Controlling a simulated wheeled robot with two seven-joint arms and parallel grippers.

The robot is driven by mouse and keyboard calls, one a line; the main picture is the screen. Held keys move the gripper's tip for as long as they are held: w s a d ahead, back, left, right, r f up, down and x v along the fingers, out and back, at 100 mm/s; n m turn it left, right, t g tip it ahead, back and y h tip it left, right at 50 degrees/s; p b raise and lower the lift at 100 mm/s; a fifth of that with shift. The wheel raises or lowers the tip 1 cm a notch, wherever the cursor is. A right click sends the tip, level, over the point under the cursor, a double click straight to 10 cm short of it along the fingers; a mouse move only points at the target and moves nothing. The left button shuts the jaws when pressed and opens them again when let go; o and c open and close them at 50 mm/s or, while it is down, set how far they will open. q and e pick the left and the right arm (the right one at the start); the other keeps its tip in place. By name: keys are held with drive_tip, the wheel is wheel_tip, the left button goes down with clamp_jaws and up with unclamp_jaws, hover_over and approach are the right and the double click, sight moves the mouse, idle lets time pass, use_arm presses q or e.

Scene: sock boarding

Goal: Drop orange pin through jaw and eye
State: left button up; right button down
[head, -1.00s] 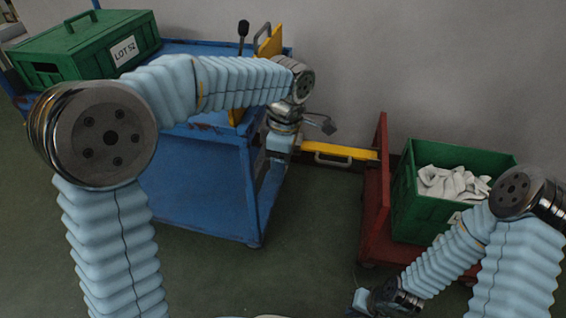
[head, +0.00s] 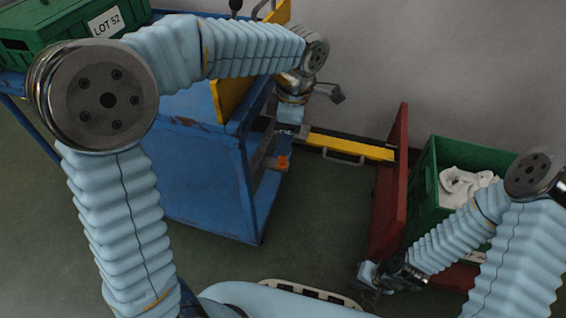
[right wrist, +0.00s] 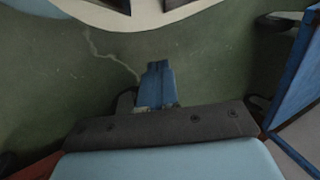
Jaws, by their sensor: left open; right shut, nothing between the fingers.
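A small orange piece, which looks like the head of the orange pin (head: 283,162), shows at the right side of the blue cart (head: 205,185), by a grey bracket (head: 263,150). I cannot tell whether it passes through a jaw and eye. A yellow bar (head: 350,147) with a grey handle runs from there to the red cart (head: 392,185). My left gripper (head: 287,130) is open just above the orange piece, apart from it; its fingers are small and dark. My right gripper (head: 366,276) is low in front of the red cart; its blue fingers (right wrist: 157,82) are shut and empty.
A green box labelled LOT 52 (head: 70,30) is on the blue cart's top, where a yellow upright plate (head: 228,100) also stands. A green crate (head: 425,190) with white cloth (head: 465,183) sits on the red cart. Green floor (head: 310,215) is open between the carts.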

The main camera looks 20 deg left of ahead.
sight(282, 164)
use_arm(q)
drive_tip(key=f, duration=0.2)
drive_tip(key=f+b, duration=0.1)
drive_tip(key=f, duration=0.3)
drive_tip(key=shift+s+a+f+b, duration=0.25)
drive_tip(key=shift+a+f+b, duration=0.05)
drive_tip(key=shift+f+b, duration=0.1)
drive_tip(key=shift+r, duration=0.1)
clamp_jaws()
